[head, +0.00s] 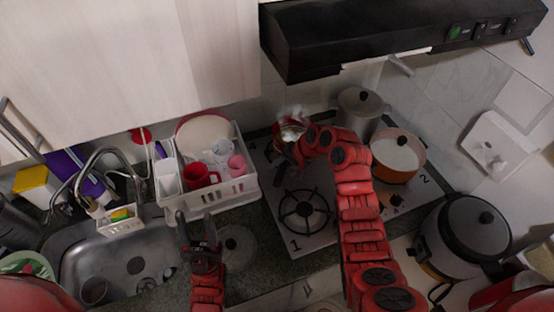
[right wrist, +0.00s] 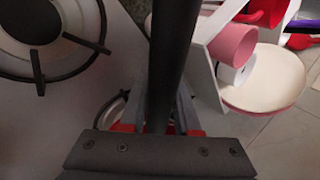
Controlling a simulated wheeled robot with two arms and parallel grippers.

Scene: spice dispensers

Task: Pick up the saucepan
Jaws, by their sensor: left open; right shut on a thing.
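The saucepan (head: 291,134) is a small red pot with pale, steaming contents, at the back left of the stove beside the dish rack. My right gripper (head: 291,153) is at its near side, partly hidden by my own arm. In the right wrist view a long black handle (right wrist: 176,50) runs between the fingers of my right gripper (right wrist: 160,115), which is shut on it. I cannot tell whether the pan's base touches the burner. My left gripper (head: 198,226) is open and empty over the counter by the sink.
A white dish rack (head: 240,190) with cups and a plate stands left of the stove (head: 323,237). A lidded grey pot (head: 361,103) and an orange pot (head: 397,157) stand right of my right arm. The front left burner (head: 306,209) is empty. A range hood (head: 390,35) hangs above.

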